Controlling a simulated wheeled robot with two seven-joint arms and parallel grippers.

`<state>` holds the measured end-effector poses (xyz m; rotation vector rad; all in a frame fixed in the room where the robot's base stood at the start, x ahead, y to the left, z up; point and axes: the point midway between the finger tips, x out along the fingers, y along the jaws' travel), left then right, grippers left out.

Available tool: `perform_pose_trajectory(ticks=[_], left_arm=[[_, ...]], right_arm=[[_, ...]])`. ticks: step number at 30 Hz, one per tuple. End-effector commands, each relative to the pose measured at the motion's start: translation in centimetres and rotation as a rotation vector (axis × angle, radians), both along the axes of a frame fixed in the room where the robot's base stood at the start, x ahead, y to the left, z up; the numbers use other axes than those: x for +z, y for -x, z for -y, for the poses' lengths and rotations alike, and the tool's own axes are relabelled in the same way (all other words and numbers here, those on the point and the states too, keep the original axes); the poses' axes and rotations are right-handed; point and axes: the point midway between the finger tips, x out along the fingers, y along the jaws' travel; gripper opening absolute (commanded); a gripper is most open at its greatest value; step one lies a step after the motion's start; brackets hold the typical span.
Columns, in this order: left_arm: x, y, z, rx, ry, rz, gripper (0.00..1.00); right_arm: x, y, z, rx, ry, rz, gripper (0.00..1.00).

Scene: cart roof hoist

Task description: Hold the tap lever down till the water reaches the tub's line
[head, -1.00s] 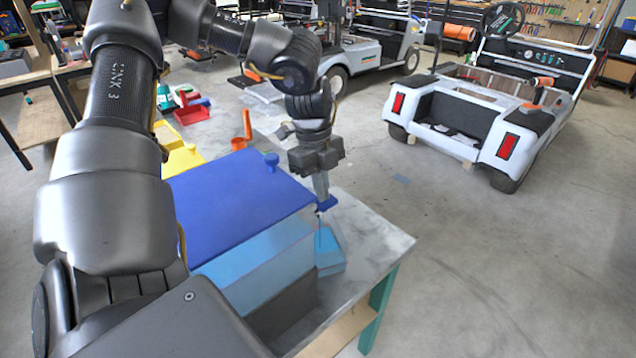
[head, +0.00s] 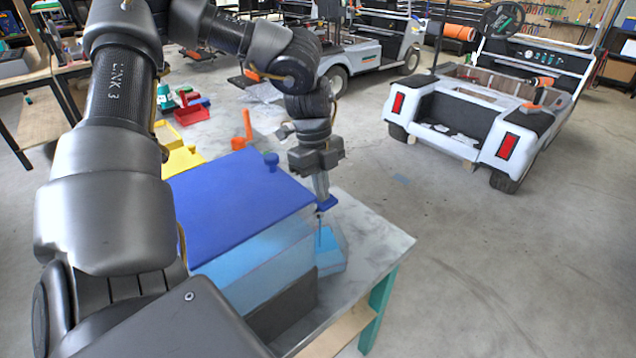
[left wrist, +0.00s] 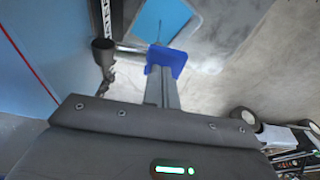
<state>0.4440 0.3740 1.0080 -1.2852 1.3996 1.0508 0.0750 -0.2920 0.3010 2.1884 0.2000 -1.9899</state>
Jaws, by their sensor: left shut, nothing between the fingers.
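My left gripper (head: 321,192) is shut and empty, pointing down with its fingertips at the blue tap lever (head: 328,204). In the left wrist view the fingers (left wrist: 163,72) reach the blue lever pad (left wrist: 176,57) and appear to touch it. A metal spout with a dark round fitting (left wrist: 103,48) sits beside it. A light-blue tank (head: 265,262) with a dark-blue lid stands on the table. The light-blue tub (head: 333,258) is below the tap; it also shows in the left wrist view (left wrist: 150,22). A thin blue stream shows above the tub. Its line cannot be made out. My right gripper is out of view.
The marbled tabletop (head: 375,247) is clear to the right of the tub. A dark block (head: 285,305) is under the tank. An orange upright piece (head: 247,127) and a yellow item (head: 182,160) are behind the tank. A white cart (head: 470,125) stands beyond open floor.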

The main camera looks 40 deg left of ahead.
Motion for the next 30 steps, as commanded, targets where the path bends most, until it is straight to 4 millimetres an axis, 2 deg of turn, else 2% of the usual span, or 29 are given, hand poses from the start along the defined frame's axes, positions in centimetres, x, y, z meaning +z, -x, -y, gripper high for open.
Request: perform_pose_trajectory(ticks=[11, 21, 30], left_arm=[[0.5, 0.0, 0.0, 0.0, 0.0, 0.0, 0.0], [4.3, 0.0, 0.0, 0.0, -0.001, 0.001, 0.0], [4.2, 0.0, 0.0, 0.0, 0.0, 0.0, 0.0]], right_arm=[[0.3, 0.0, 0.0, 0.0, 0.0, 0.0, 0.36], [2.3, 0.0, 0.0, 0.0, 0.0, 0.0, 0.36], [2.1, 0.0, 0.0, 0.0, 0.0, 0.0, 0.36]])
